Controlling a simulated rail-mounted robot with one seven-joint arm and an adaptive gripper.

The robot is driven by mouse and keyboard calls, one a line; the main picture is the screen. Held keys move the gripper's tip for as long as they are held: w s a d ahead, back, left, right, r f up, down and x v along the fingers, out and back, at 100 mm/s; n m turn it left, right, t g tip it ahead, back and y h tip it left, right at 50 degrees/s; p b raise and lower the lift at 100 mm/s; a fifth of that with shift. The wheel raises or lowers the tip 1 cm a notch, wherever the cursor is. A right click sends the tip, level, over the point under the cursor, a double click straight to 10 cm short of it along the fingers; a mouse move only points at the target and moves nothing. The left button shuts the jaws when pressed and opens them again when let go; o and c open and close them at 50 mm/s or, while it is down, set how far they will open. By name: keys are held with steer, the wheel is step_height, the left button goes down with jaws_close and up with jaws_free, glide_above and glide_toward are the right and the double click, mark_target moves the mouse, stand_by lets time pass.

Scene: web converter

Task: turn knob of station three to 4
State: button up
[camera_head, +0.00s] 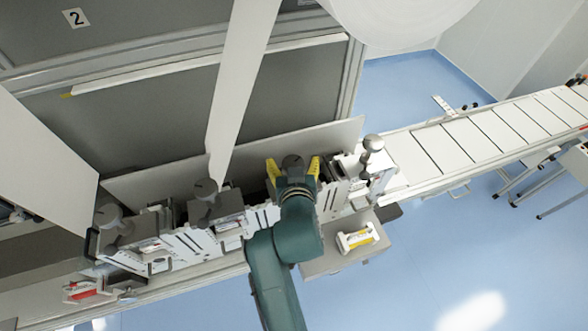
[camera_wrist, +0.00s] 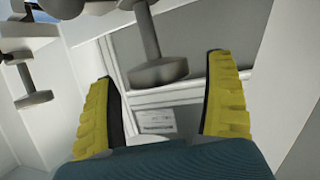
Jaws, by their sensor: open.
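Several grey round knobs on posts stand in a row along the converter's stations in the head view: one at far left (camera_head: 108,215), one left of my gripper (camera_head: 205,189), one at my gripper (camera_head: 292,162) and one to the right (camera_head: 373,143). My gripper (camera_head: 293,167) is open, its yellow fingers on either side of the knob there. In the wrist view, a grey knob (camera_wrist: 158,73) appears between the open fingers (camera_wrist: 161,68), with no visible grip on it. Another knob (camera_wrist: 33,99) hangs at the left. No station number or knob scale is readable at these knobs.
A white web strip (camera_head: 240,75) runs down to the row. A conveyor (camera_head: 480,137) extends right. A small label (camera_wrist: 156,121) shows below the knob.

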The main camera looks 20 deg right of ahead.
steer(key=v, duration=1.1)
steer(key=shift+s+a, duration=0.2)
steer(key=shift+s, duration=0.05)
steer(key=shift+r, duration=0.1)
